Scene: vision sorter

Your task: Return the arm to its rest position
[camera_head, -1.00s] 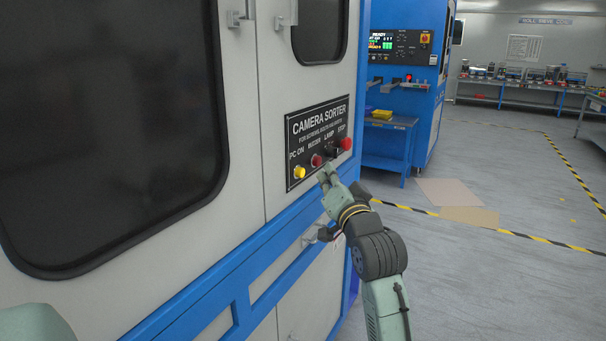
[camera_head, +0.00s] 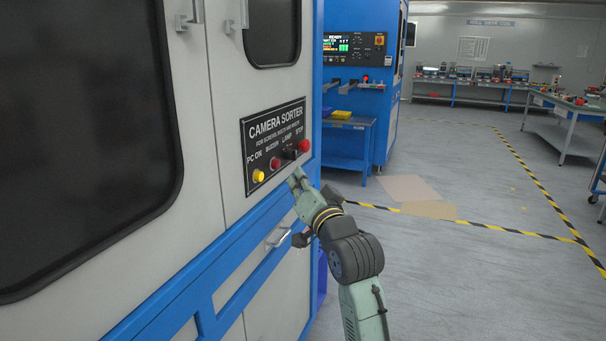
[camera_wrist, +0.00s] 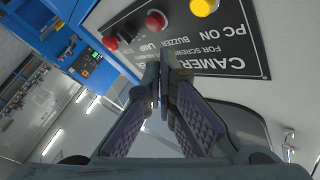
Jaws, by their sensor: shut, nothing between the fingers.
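My gripper (camera_head: 297,181) is shut and empty, just in front of and a little below the camera sorter's control panel (camera_head: 276,150). The panel is black, with a yellow button (camera_head: 258,176), a red button (camera_head: 275,163), a black lamp switch (camera_head: 290,153) and a red stop button (camera_head: 304,146). My arm reaches up from the lower right in the head view.
The white and blue sorter cabinet (camera_head: 215,205) fills the left, with a door handle (camera_head: 279,236) below the panel. A blue machine (camera_head: 352,60) and a small blue table (camera_head: 345,146) stand behind. Open grey floor (camera_head: 470,270) lies to the right, marked with striped tape. Benches stand farther back.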

